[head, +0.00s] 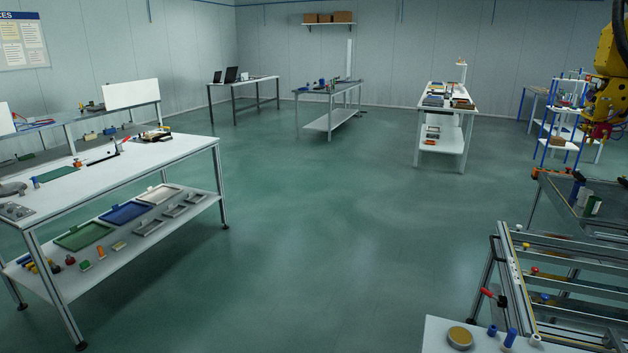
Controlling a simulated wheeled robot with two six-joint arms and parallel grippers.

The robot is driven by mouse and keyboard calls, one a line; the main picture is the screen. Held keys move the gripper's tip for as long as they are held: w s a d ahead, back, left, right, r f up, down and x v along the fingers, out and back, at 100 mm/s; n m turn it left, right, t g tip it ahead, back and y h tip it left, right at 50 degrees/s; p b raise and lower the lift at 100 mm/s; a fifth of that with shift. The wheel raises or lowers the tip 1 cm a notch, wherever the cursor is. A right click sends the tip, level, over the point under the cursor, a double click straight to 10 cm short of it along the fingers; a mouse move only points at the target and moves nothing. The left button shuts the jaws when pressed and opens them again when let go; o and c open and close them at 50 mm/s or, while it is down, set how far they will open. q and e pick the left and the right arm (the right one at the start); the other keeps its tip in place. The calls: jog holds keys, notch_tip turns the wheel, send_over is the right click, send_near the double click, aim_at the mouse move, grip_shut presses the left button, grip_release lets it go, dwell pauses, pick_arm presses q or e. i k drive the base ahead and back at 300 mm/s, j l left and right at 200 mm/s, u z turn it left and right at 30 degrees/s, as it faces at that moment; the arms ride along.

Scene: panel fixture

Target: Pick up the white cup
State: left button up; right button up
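I cannot make out a clear white cup in the head view. A small pale object (535,340) stands on the white table corner (437,335) at the bottom right, beside a blue cylinder (510,338); it is too small to tell whether it is a cup. A white block-like item (593,206) stands on the dark bench at the right; its kind is unclear too. Neither of my grippers is in view.
A white workbench (120,172) with a lower shelf of trays stands at the left. An aluminium frame fixture (512,280) is at the lower right. A yellow robot arm (608,85) stands at the right. The green floor (330,230) between is clear.

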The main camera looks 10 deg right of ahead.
aim_at(585, 194)
jog(key=i+j+u, duration=0.2)
jog(key=i, duration=0.4)
jog(key=i+j+u, duration=0.25)
jog(key=i, duration=0.35)
jog(key=i+l+z, duration=0.2)
jog(key=i+z, duration=0.7)
jog(key=i+j+z, duration=0.15)
jog(key=i+z, duration=0.3)
jog(key=i, duration=0.15)
jog(key=i+z, duration=0.3)
jog(key=i, duration=0.25)
jog(key=i+z, duration=0.3)
jog(key=i, duration=0.25)
jog(key=i+j+z, duration=0.3)
jog(key=i, duration=0.25)
jog(key=i+z, duration=0.3)
jog(key=z, duration=0.15)
jog(key=i+j+z, duration=0.15)
jog(key=i+z, duration=0.2)
jog(key=z, duration=0.15)
jog(key=i+j+z, duration=0.25)
jog(key=z, duration=0.2)
jog(key=i+j+z, duration=0.25)
jog(key=z, duration=0.2)
